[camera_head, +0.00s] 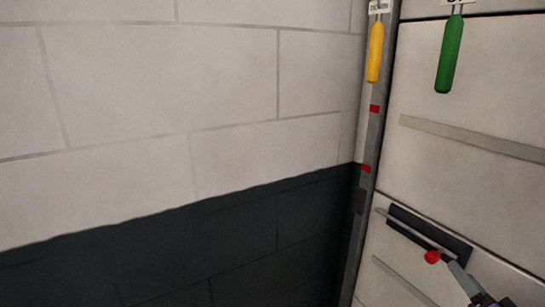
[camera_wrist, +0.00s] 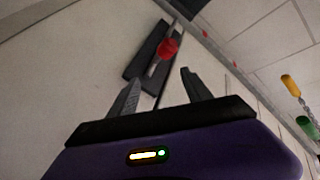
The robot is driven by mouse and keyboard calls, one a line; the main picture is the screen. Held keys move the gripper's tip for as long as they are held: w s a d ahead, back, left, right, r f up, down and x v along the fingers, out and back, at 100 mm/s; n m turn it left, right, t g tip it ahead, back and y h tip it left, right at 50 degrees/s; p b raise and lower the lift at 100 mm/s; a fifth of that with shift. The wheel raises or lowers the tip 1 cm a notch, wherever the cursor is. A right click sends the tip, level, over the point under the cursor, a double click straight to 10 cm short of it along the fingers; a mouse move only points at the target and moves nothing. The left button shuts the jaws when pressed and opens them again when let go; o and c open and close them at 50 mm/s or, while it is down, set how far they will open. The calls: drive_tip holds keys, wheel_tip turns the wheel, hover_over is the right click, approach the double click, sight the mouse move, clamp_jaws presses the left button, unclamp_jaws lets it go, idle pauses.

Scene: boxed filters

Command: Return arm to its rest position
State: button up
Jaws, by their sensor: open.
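My gripper (camera_wrist: 161,76) is open, with its two grey fingers spread and nothing between them in the wrist view. A round red knob (camera_wrist: 168,48) on a dark handle plate (camera_wrist: 138,66) lies just beyond the fingertips. In the head view my gripper (camera_head: 458,272) is at the bottom right corner, mostly cut off. Its grey finger reaches close to the red knob (camera_head: 432,257) on the dark plate (camera_head: 400,216). I cannot tell whether finger and knob touch.
A pale panelled cabinet front (camera_head: 470,90) fills the right side. A yellow tag (camera_head: 375,52) and a green tag (camera_head: 449,54) hang at its top. A block wall (camera_head: 170,90), dark below (camera_head: 240,250), stands left, with nothing in front of it.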

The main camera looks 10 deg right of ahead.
drive_tip(key=s+a+f+n+g+y, duration=0.1)
drive_tip(key=s+a+n, duration=0.4)
drive_tip(key=s+a, duration=1.1)
drive_tip(key=s+a+f+n+g+y, duration=0.2)
drive_tip(key=s+a+n, duration=0.3)
drive_tip(key=s+a, duration=1.1)
drive_tip(key=s, duration=0.4)
drive_tip(key=shift+f, duration=0.35)
